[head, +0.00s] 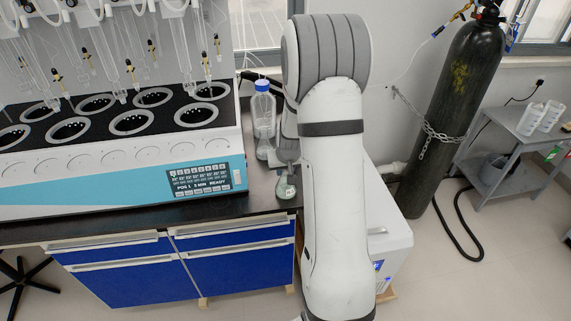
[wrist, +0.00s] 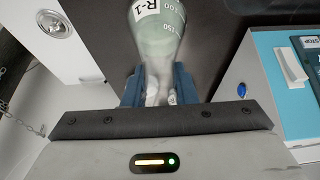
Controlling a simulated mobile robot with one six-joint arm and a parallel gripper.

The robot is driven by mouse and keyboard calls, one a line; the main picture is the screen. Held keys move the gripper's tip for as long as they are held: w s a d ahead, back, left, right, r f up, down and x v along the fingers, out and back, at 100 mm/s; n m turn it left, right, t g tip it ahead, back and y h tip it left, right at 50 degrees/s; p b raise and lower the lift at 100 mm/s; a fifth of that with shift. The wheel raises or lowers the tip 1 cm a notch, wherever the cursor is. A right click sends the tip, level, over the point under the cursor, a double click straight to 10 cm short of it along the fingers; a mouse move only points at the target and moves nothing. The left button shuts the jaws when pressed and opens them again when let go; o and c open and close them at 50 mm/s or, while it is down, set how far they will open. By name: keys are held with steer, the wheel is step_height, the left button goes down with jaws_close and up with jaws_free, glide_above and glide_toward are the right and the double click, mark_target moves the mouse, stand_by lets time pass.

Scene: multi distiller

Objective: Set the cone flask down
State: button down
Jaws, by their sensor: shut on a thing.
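The cone flask (wrist: 162,38) is clear glass with pale green contents, a white "R-1" label and printed volume marks. In the wrist view my gripper (wrist: 158,85) has its blue fingers on either side of the flask's neck, shut on it. In the head view the flask (head: 286,189) shows small beside my arm, at the right end of the dark counter (head: 258,190). My gripper (head: 285,166) is above it, partly hidden by my arm. I cannot tell whether the flask's base touches the counter.
The multi-position distiller (head: 120,175) with its blue panel stands close left of the flask. A blue-capped bottle (head: 264,115) stands behind it on the counter. A white cabinet (head: 392,245) is to the right of the counter, and a black gas cylinder (head: 455,110) stands farther right.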

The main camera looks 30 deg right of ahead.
steer(key=shift+f, duration=0.15)
steer(key=c, duration=1.2)
jaws_free()
steer(key=shift+o, duration=0.2)
steer(key=b+v, duration=0.1)
steer(key=v, duration=1.1)
steer(key=s+a+r+n, duration=0.1)
steer(key=s+a+r, duration=0.2)
steer(key=s+a, duration=0.4)
steer(key=s+a+r+n+g+y, duration=0.1)
steer(key=s+a+r, duration=0.3)
steer(key=s+a, duration=0.4)
steer(key=s+n, duration=0.1)
steer(key=s, duration=0.6)
steer(key=shift+r+g, duration=0.15)
steer(key=shift+g, duration=0.15)
